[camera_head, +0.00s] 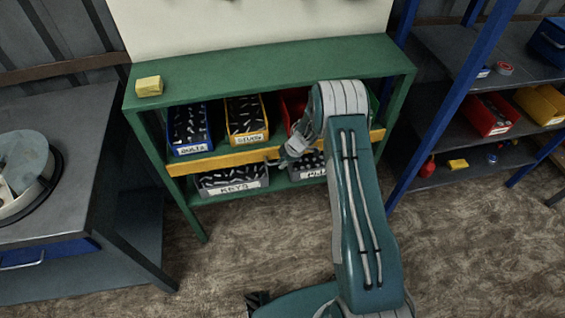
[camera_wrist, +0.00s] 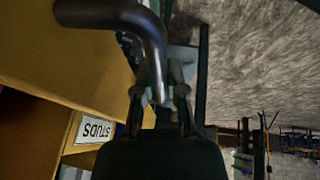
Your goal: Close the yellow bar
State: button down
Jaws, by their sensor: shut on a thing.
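The yellow bar (camera_head: 232,159) runs across the front of the green shelf unit, in front of the upper row of bins. It also shows as a large yellow surface in the wrist view (camera_wrist: 60,50). A dark curved handle (camera_wrist: 150,25) stands out from the bar, and its end runs down between my fingers. My gripper (camera_head: 281,155) is at the middle of the bar, with its fingertips (camera_wrist: 160,92) shut on the handle.
A blue bin (camera_head: 190,149), a yellow STUDS bin (camera_head: 246,138) and a partly hidden red bin (camera_head: 292,104) stand behind the bar. A grey KEYS bin (camera_head: 233,186) sits below. A yellow block (camera_head: 149,87) lies on the shelf top (camera_head: 250,70). A grey workbench (camera_head: 75,125) stands left.

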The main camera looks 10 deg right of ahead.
jog(key=shift+w, duration=0.2)
jog(key=c, duration=0.7)
grip_release()
jog(key=shift+a, duration=0.15)
jog(key=v, duration=1.2)
